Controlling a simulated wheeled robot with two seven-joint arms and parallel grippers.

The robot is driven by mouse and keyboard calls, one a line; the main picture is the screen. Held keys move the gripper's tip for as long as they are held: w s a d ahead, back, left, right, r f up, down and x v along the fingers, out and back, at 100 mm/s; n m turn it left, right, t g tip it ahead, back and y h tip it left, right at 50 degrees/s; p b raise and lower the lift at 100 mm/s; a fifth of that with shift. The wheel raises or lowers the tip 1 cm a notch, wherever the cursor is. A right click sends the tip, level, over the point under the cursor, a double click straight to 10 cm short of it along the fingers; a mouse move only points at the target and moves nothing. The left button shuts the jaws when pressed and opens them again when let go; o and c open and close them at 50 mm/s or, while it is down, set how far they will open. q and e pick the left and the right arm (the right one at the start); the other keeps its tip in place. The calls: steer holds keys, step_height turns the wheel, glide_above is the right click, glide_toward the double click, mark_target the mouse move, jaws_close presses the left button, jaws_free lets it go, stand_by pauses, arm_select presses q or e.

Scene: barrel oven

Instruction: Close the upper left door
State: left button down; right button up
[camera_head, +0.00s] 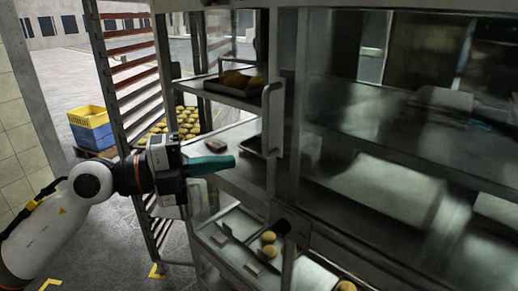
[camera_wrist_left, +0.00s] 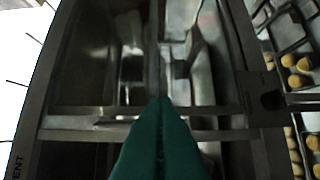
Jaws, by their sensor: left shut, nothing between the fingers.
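The upper left door, a metal-framed glass panel with a vertical pale handle (camera_head: 272,118), shows in the middle of the head view, in front of the cabinet's shelves. I cannot tell clearly how far it stands open. My left gripper (camera_head: 233,161) has teal fingers that are together and empty. It points right, left of the handle and lower than it; whether it touches anything is unclear. In the left wrist view the shut fingertips (camera_wrist_left: 162,100) point at grey metal bars and dark glass. My right gripper is in neither view.
An upper shelf holds a dark tray of bread (camera_head: 240,84). Buns (camera_head: 268,243) lie on a lower shelf. A tall rack (camera_head: 128,60) stands at the left, with yellow and blue crates (camera_head: 90,125) beyond it. Wide glass panels (camera_head: 400,150) fill the right.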

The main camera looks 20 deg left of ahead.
mark_target(264, 149)
arm_select(q)
steer(key=w+d+p, duration=0.1)
steer(key=w+p, duration=0.1)
steer(key=w+d+p, duration=0.1)
steer(key=w+d, duration=0.1)
steer(key=w, duration=0.1)
steer(key=w+d+p, duration=0.2)
steer(key=w, duration=0.1)
steer(key=shift+p, duration=0.3)
steer(key=shift+w+a, duration=0.25)
steer(key=shift+a, duration=0.4)
